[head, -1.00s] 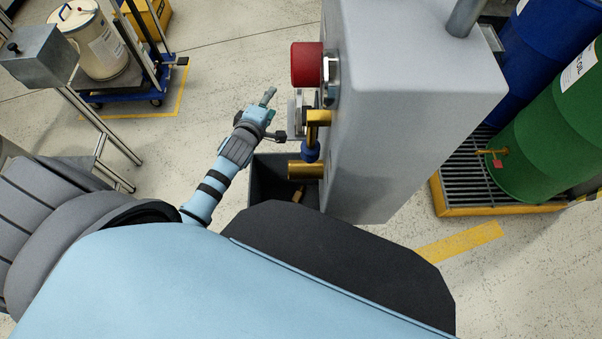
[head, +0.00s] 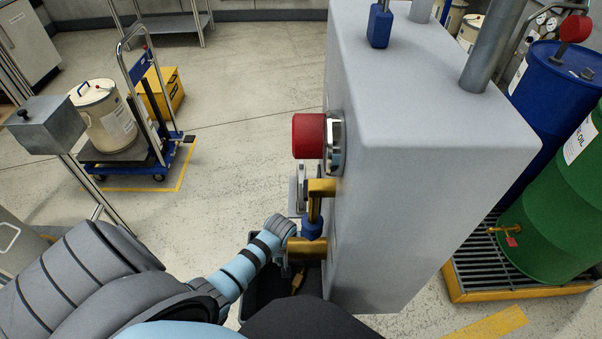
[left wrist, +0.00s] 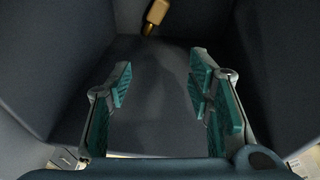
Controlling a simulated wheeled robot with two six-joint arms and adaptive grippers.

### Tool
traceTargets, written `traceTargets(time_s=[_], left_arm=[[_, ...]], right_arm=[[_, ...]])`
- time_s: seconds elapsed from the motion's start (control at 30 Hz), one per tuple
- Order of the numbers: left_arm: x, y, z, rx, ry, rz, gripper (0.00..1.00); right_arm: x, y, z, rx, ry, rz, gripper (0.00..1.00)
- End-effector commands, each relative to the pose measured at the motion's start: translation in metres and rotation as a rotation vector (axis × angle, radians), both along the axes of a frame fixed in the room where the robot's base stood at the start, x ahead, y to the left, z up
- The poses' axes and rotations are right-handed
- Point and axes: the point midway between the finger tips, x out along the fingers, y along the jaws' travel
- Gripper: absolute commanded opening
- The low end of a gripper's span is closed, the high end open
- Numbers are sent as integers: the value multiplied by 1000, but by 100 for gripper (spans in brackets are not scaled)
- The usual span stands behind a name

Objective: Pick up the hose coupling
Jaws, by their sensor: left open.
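The hose coupling, a small brass piece (head: 298,281), lies inside a dark grey bin (head: 262,284) below the brass pipework. In the left wrist view the coupling (left wrist: 157,12) shows at the top edge, partly cut off, at the foot of the bin's far wall. My left gripper (left wrist: 160,72) is open and empty, pointing into the bin, with the coupling beyond its fingertips and not between them. In the head view its fingers are hidden below the wrist. My right gripper is not in view.
A grey cabinet (head: 430,130) with a red button (head: 308,136) rises right beside the bin. A brass pipe (head: 305,250) juts out above the bin. A steel post with a grey box (head: 45,125) stands left.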

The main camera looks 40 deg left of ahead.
Motion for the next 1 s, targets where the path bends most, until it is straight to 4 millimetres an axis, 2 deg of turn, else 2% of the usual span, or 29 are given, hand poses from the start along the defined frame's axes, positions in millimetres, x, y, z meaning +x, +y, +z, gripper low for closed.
traceTargets(time_s=[0.03,0.1,0.2,0.33,0.47,0.6,0.83,1.0], left_arm=[[5,-2,-19,4,29,-74,47],[8,-5,-27,10,82,-196,47],[10,-9,-33,9,144,-350,47],[11,-12,-37,-2,197,-488,47],[10,-13,-59,-6,211,-517,47],[10,-12,-97,-3,209,-514,47],[10,-12,-129,-2,208,-513,47],[10,-13,-166,-4,208,-513,47]], right_arm=[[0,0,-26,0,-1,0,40],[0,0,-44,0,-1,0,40],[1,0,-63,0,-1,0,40],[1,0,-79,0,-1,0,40],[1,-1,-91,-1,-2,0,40],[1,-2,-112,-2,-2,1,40],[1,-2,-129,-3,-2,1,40],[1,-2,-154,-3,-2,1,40]])
